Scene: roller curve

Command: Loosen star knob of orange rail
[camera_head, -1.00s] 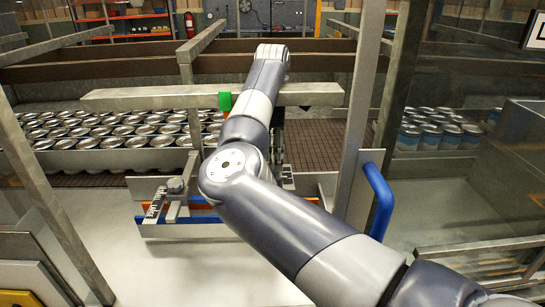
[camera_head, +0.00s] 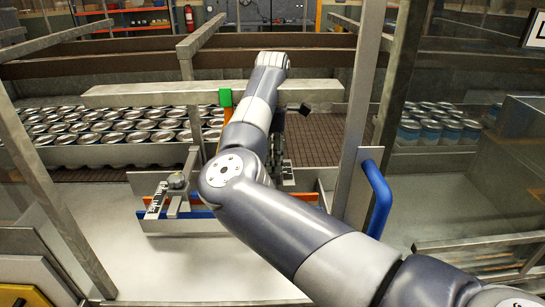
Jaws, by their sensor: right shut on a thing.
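My right arm reaches in from the lower right, and its wrist bends down at the far end. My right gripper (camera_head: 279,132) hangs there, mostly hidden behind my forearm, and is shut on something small. The star knob itself is hidden by my arm. Parts of the orange rail (camera_head: 306,197) show low on both sides of my forearm, just above a blue rail (camera_head: 205,214). A small black piece (camera_head: 306,109) sticks out right of my wrist; I cannot tell whether it is gripper or knob. My left gripper is not in view.
A grey crossbeam (camera_head: 150,94) with a green block (camera_head: 225,97) spans behind my arm. Cans (camera_head: 110,126) stand in rows at left, more (camera_head: 432,124) at right. A metal post with a blue handle (camera_head: 378,197) stands close right of my arm. The grey deck at lower left is clear.

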